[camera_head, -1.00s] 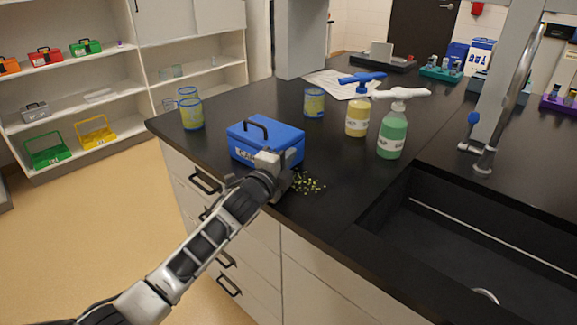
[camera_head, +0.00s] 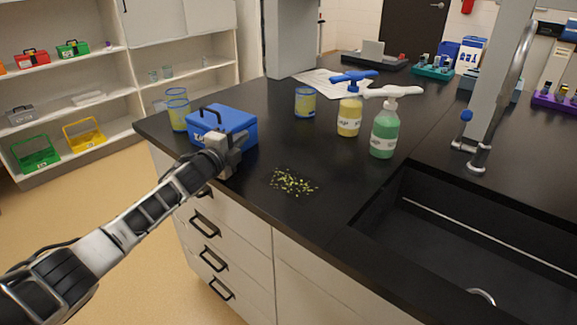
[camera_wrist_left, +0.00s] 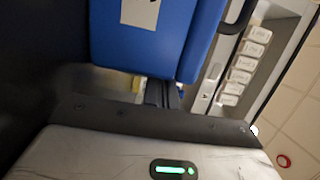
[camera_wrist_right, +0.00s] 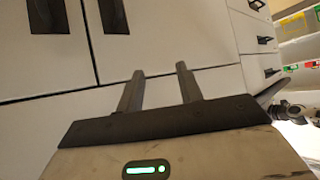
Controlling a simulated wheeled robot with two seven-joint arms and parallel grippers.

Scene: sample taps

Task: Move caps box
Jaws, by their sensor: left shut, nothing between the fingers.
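The blue caps box (camera_head: 235,124) with a dark top handle stands upright near the left front edge of the black counter. My left gripper (camera_head: 236,146) is shut and empty at the box's front side, seemingly touching it. In the left wrist view the box (camera_wrist_left: 168,52) fills the upper middle with its pale label, just beyond the shut fingers (camera_wrist_left: 162,92). My right gripper (camera_wrist_right: 160,70) shows only in its wrist view; its fingers are apart and empty, facing pale cabinet fronts.
Yellow-green crumbs (camera_head: 292,182) lie on the counter right of the box. Blue-rimmed beakers (camera_head: 178,112) stand close behind its left side; another beaker (camera_head: 305,103) is farther right.

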